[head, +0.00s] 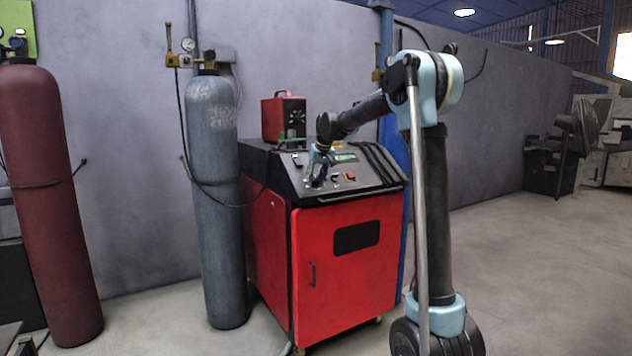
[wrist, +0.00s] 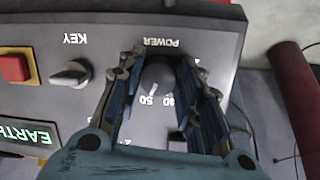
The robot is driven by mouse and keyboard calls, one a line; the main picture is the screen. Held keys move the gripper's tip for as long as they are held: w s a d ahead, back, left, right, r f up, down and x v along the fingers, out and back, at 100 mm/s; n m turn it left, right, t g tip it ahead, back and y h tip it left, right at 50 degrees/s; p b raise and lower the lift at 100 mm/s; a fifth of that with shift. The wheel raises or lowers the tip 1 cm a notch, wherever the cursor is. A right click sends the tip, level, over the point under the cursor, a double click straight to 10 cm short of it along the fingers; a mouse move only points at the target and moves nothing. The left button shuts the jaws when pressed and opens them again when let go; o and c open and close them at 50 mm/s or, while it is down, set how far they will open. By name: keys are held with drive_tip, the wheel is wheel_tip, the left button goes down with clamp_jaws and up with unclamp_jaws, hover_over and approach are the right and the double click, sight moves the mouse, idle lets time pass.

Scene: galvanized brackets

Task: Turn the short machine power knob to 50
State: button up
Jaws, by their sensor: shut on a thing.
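The red machine (head: 345,255) stands with a dark sloped control panel on top. In the wrist view the panel appears upside down, and the dark power knob (wrist: 156,78) sits under the POWER label. My gripper (wrist: 160,66) has its two fingers on either side of this knob and is shut on it. Numerals show close to the knob, one reading 50 (wrist: 148,100); a light mark lies near it, but I cannot tell exactly where the knob points. In the head view my gripper (head: 315,172) is at the panel's left part and hides the knob.
A KEY switch (wrist: 71,75) and a red square button (wrist: 14,68) are beside the knob in the wrist view. A small red box (head: 284,118) stands on the machine. A grey cylinder (head: 214,200) and a dark red cylinder (head: 45,190) stand left. The floor at right is open.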

drive_tip(key=shift+w, duration=0.1)
idle(0.4)
drive_tip(key=o, duration=1.1)
drive_tip(key=shift+c, duration=0.2)
drive_tip(key=v, duration=1.2)
drive_tip(key=shift+d, duration=0.1)
